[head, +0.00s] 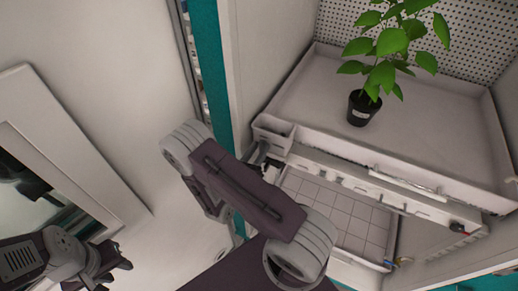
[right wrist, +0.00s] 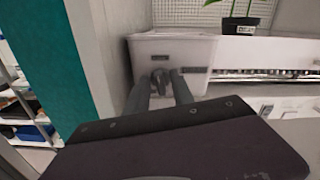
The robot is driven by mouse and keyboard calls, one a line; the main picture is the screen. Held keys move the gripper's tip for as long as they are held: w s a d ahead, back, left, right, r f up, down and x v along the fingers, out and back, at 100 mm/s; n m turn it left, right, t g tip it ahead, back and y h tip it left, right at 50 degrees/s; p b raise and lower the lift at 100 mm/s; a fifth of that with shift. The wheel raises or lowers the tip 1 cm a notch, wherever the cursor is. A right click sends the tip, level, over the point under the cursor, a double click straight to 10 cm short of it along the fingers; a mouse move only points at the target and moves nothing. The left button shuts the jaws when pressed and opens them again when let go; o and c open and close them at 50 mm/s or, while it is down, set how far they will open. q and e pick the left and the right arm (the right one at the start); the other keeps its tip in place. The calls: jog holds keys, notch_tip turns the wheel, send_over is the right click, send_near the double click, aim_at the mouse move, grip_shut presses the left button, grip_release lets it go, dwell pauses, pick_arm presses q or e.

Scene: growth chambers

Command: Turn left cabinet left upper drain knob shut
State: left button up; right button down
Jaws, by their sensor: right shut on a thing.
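A small grey drain knob (right wrist: 159,80) sits on the front of a white box-shaped drain container at the upper tray's left corner. My right gripper (right wrist: 163,78) is at the knob, one grey finger on each side, shut on it. In the head view my right arm hides most of this gripper and the knob. The drain container (right wrist: 171,49) also shows in the head view (head: 271,132). My left gripper (head: 112,262) is low at the left, far from the cabinet; its finger opening is unclear.
The upper tray (head: 440,112) holds a potted plant (head: 361,108). A lower tray with a grid (head: 362,222) lies beneath. The cabinet's pale side wall and teal edge (head: 211,70) stand close left of the container. Open floor lies further left.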

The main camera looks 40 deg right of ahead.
jog(key=shift+w+a+f+n+p, duration=0.1)
jog(key=shift+n+p, duration=0.65)
jog(key=shift+n, duration=3.1)
jog(key=shift+f+n+p, duration=0.1)
jog(key=shift+n+p, duration=0.6)
jog(key=shift+n, duration=3.15)
jog(key=c, duration=1.5)
grip_release()
jog(key=b+v, duration=0.3)
jog(key=v, duration=0.6)
jog(key=shift+a+b, duration=0.1)
jog(key=shift+b, duration=0.3)
